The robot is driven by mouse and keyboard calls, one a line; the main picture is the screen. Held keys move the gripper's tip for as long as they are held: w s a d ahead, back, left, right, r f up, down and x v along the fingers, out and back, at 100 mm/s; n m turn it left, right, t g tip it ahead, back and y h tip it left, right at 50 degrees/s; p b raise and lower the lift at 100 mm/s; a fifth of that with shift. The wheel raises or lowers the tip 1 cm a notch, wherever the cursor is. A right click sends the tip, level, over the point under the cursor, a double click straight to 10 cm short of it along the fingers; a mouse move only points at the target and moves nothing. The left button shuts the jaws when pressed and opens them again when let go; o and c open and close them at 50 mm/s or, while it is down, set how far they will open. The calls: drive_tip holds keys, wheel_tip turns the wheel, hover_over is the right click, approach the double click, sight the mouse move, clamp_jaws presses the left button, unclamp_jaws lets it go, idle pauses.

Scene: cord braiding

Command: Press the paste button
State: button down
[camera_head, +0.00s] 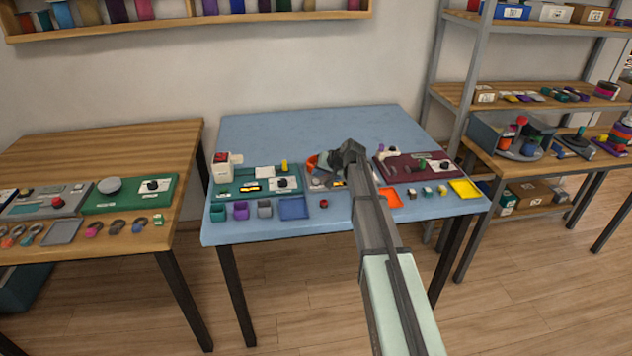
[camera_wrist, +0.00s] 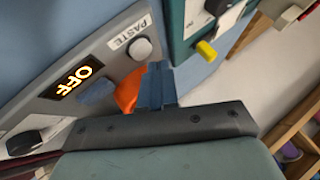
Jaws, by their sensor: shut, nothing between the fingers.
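The paste button (camera_wrist: 140,49) is a round light-grey knob beside a white PASTE label (camera_wrist: 129,32) on a grey panel in the wrist view. My gripper (camera_wrist: 155,72) is shut and empty. Its fingertips show just below the button in that picture; I cannot tell whether they touch it. A display (camera_wrist: 80,78) on the same panel reads OFF in glowing letters. In the head view my gripper is over the middle of the blue table (camera_head: 270,128), and my arm hides much of the panel there. The button is too small to make out in that view.
A green panel with a yellow knob (camera_wrist: 207,51) is alongside. In the head view a maroon panel (camera_head: 388,172) is to the right, and small cups and trays line the front.

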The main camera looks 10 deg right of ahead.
sight(318, 181)
drive_tip(key=shift+f, duration=0.9)
idle(0.8)
drive_tip(key=shift+r, duration=0.95)
drive_tip(key=shift+r, duration=0.1)
drive_tip(key=shift+r, duration=2.4)
